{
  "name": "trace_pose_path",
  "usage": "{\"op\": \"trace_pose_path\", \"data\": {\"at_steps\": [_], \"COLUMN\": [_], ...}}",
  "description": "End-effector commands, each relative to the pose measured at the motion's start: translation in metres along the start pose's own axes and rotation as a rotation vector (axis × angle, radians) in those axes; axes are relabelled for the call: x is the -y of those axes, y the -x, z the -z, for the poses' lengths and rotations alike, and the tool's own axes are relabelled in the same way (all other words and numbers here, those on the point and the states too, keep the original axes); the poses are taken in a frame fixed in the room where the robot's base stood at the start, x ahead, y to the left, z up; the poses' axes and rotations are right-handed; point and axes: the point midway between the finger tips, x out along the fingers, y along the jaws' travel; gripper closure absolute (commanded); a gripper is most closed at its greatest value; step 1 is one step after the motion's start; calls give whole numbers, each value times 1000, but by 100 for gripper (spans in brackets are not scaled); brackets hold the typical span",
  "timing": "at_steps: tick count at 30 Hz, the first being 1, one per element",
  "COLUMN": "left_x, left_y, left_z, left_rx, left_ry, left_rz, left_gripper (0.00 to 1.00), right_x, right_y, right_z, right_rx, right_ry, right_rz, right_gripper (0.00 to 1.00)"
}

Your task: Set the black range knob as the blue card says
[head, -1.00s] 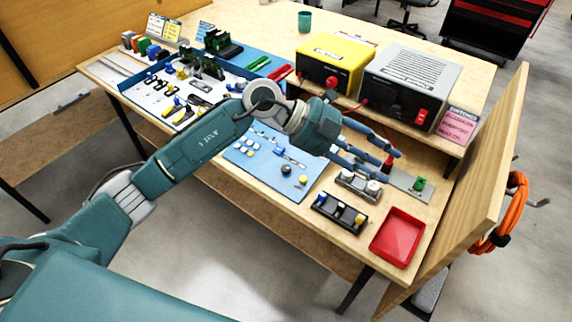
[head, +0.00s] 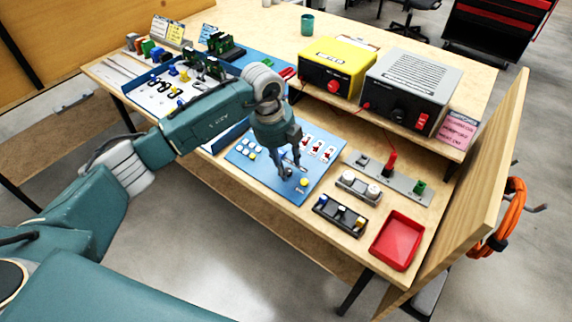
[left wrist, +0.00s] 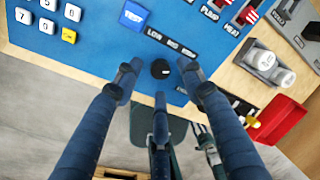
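The black range knob (left wrist: 160,69) sits on the blue panel (left wrist: 85,38) in the left wrist view, below a dark label strip (left wrist: 171,42) that seems to read low, mid and high. A small pale mark shows on the knob, but its pointing is too small to tell surely. My left gripper (left wrist: 158,88) is open, its three fingers spread around the knob's near side, with no clear contact. In the head view my left gripper (head: 289,174) hangs over the panel and largely hides the knob. A blue card (head: 207,33) stands at the table's back left; its text is unreadable.
A blue button (left wrist: 134,15) and white keys (left wrist: 48,25) are close to the knob. Red switches (head: 318,149), a grey holder with white caps (head: 358,186), a dark tray (head: 340,214) and a red tray (head: 397,240) lie to the right. Yellow (head: 337,66) and grey (head: 410,86) units stand behind.

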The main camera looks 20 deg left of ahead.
Motion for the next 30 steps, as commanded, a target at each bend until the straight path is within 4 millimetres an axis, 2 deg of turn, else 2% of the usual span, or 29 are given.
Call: {"op": "trace_pose_path", "data": {"at_steps": [6,14,21,30], "left_x": [0,0,1,1], "left_y": [-17,-19,-18,-18], "left_z": [0,0,0,0], "left_rx": [0,0,0,0], "left_ry": [-1,-1,-1,22], "left_rz": [1,2,2,5], "left_gripper": [60,60,100,100], "right_x": [0,0,2,4], "right_y": [2,2,2,3], "right_z": [0,0,1,2], "right_rx": [0,0,-1,-2], "right_ry": [0,0,-1,-2], "right_rz": [0,1,2,4], "right_gripper": [60,60,60,60]}}
